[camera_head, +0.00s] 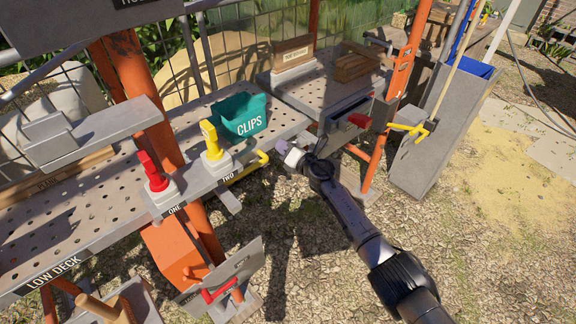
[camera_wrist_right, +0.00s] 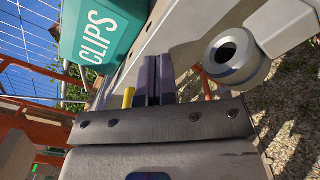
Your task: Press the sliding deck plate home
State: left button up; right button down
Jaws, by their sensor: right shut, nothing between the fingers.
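A grey perforated deck plate (camera_head: 192,117) carries the teal CLIPS bin in the head view. A second perforated deck (camera_head: 318,88) lies to its right. I cannot tell for certain which is the sliding one. My right gripper (camera_head: 281,147) is shut and empty, just in front of the grey deck edge near the joint between the two. In the right wrist view its dark purple fingers (camera_wrist_right: 153,78) are together beside a long grey edge (camera_wrist_right: 190,35). Whether they touch it cannot be told. My left gripper is not in view.
The teal CLIPS bin (camera_head: 239,115) stands close behind the gripper. A yellow lever (camera_head: 210,139) and a red lever (camera_head: 151,171) stand on the front edge to the left. A round grey fitting (camera_wrist_right: 230,55) sits right of the fingers. Open gravel (camera_head: 300,250) lies in front.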

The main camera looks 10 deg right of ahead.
jog(key=p+v, duration=0.6)
jog(key=v, duration=0.1)
dwell(0.5)
jog(key=shift+s+r, duration=0.1)
dwell(0.4)
